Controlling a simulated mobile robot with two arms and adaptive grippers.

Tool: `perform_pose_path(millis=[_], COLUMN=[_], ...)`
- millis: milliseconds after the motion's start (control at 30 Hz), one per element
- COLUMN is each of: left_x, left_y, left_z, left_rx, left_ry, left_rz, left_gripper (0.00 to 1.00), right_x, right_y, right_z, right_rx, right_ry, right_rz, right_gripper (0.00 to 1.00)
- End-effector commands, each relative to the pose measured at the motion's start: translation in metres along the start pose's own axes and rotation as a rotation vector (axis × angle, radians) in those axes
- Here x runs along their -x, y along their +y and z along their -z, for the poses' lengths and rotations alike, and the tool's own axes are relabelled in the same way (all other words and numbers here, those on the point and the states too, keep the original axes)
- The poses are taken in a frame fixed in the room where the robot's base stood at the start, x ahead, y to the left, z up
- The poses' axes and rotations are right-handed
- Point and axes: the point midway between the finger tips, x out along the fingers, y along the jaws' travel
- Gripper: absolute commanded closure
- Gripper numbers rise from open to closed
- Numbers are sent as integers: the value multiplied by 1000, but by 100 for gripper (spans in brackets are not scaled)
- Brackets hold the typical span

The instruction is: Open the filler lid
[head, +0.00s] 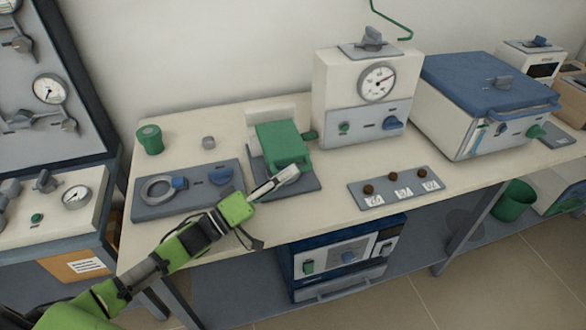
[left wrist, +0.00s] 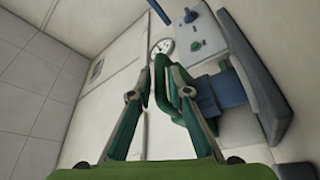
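The only lid-like part near my left gripper is a green block-shaped cover (head: 282,144) on a small grey-based unit on the bench; I take it for the filler lid. It looks closed. My left gripper (head: 292,175) is at its front edge in the head view. In the left wrist view, a green part (left wrist: 163,82) shows between the two fingertips (left wrist: 161,72), which stand apart with gaps beside it. Contact cannot be made out. My right gripper is not in view.
A grey panel with a ring (head: 158,189) lies left of the unit, with a green cup (head: 150,139) behind. A gauge box (head: 348,105) stands close on the right. A panel with brown knobs (head: 372,202) lies front right. A blue-lidded box (head: 480,85) stands farther right.

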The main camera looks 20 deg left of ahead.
Motion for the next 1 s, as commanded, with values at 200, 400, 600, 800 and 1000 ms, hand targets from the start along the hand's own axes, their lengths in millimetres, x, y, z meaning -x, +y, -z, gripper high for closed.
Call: perform_pose_path(millis=[200, 400, 600, 800, 1000], left_x=[-20, -23, -22, -22, -24], left_y=[0, -1, -1, 0, 6], left_z=[0, 0, 0, 0, 5], left_rx=[1, 0, 0, 1, 23], left_ry=[0, 0, 0, 0, -1], left_rz=[1, 1, 1, 1, 11], left_gripper=[82, 82, 100, 100, 100], right_x=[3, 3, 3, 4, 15], right_y=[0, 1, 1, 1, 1], right_z=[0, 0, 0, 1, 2], right_rx=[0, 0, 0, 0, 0], right_ry=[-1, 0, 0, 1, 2], right_rz=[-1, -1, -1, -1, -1], right_gripper=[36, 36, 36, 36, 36])
